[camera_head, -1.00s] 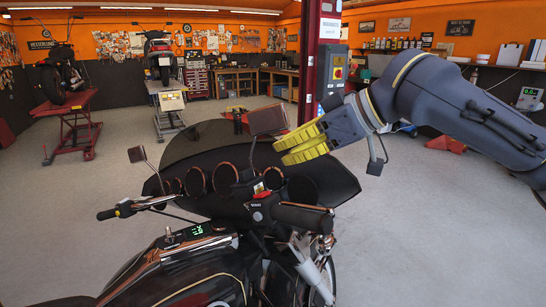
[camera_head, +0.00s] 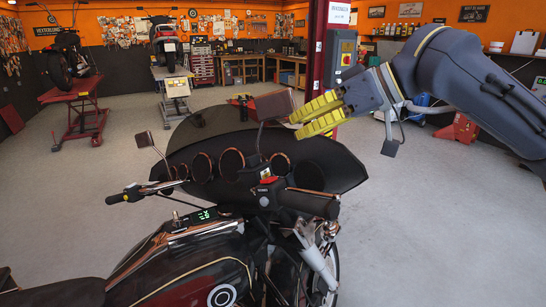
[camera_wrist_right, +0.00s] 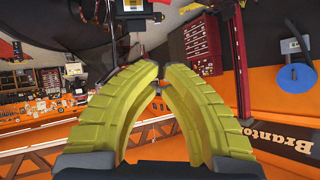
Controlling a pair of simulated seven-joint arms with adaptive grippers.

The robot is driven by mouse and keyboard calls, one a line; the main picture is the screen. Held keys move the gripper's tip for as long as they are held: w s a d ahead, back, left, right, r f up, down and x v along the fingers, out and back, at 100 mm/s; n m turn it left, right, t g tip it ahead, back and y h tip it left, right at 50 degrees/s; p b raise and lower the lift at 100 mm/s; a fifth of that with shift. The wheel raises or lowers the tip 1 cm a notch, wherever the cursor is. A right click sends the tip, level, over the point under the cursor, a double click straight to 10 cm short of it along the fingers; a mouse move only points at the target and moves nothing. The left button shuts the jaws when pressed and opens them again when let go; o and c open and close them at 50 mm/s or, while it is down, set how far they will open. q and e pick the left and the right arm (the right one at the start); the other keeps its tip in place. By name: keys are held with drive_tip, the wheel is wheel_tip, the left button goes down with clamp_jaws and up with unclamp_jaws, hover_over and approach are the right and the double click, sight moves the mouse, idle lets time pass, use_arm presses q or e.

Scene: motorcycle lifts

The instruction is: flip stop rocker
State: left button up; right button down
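A small red rocker (camera_head: 268,180) sits on top of the black switch housing (camera_head: 264,195) on the motorcycle's handlebar, beside the dark grip (camera_head: 308,203) in the head view. My right gripper (camera_head: 296,126), with yellow ribbed fingers, is above and to the right of the housing in the picture, near the mirror, and apart from the rocker. In the right wrist view the fingers (camera_wrist_right: 160,78) bow outward and their tips come together with nothing held between them. A black box with a pale label (camera_wrist_right: 132,4) shows beyond them; I cannot tell whether it is the housing. My left gripper is not in view.
The mirror (camera_head: 275,104) stands very close to my right fingertips. The dark windshield fairing (camera_head: 345,172) with round gauges lies below. A red post (camera_head: 322,65) with a control box stands behind. The floor to the right of the motorcycle is open.

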drive_tip(key=shift+w, duration=0.1)
idle(0.3)
hover_over(269, 179)
drive_tip(key=w+a, duration=0.1)
drive_tip(key=w, duration=0.2)
wheel_tip(269, 179, down, 6)
drive_tip(key=shift+a+r, duration=0.1)
drive_tip(key=shift+r, duration=0.1)
drive_tip(key=shift+s+d+f, duration=0.15)
drive_tip(key=shift+s+f, duration=0.05)
drive_tip(key=shift+f, duration=0.3)
drive_tip(key=shift+s+d+f, duration=0.1)
drive_tip(key=shift+s+f, duration=0.05)
drive_tip(key=shift+f, duration=0.3)
drive_tip(key=shift+s+d+f, duration=0.15)
drive_tip(key=shift+s+f, duration=0.2)
drive_tip(key=shift+f, duration=0.45)
